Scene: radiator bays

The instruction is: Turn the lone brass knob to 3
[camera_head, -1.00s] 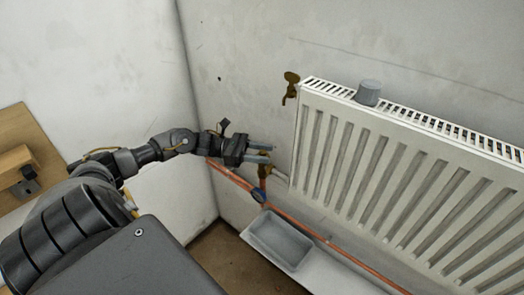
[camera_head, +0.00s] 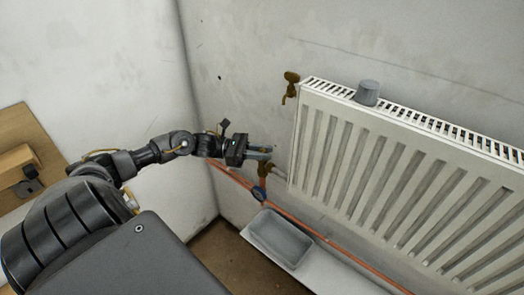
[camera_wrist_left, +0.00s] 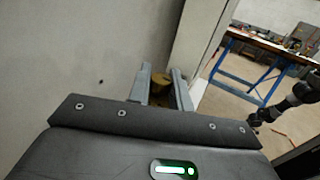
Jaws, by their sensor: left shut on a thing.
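A brass knob (camera_wrist_left: 160,83) sits between the two grey fingers of my left gripper (camera_wrist_left: 163,88) in the left wrist view, mostly hidden by them. In the head view my left gripper (camera_head: 266,151) reaches from the left to the brass valve (camera_head: 265,169) at the radiator's lower left corner. Its fingers are shut on the knob there. The knob's marks cannot be read. In the left wrist view a dark arm at the right seems to be my right one; its gripper (camera_wrist_left: 256,120) is too small to judge.
The white radiator (camera_head: 400,170) stands close right of my left gripper. A brass fitting (camera_head: 291,80) is at its top left and a grey cup-like thing (camera_head: 367,93) on top. Below are a copper pipe (camera_head: 305,227) and grey tray (camera_head: 262,243). A blue-legged workbench (camera_wrist_left: 262,48) stands farther off.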

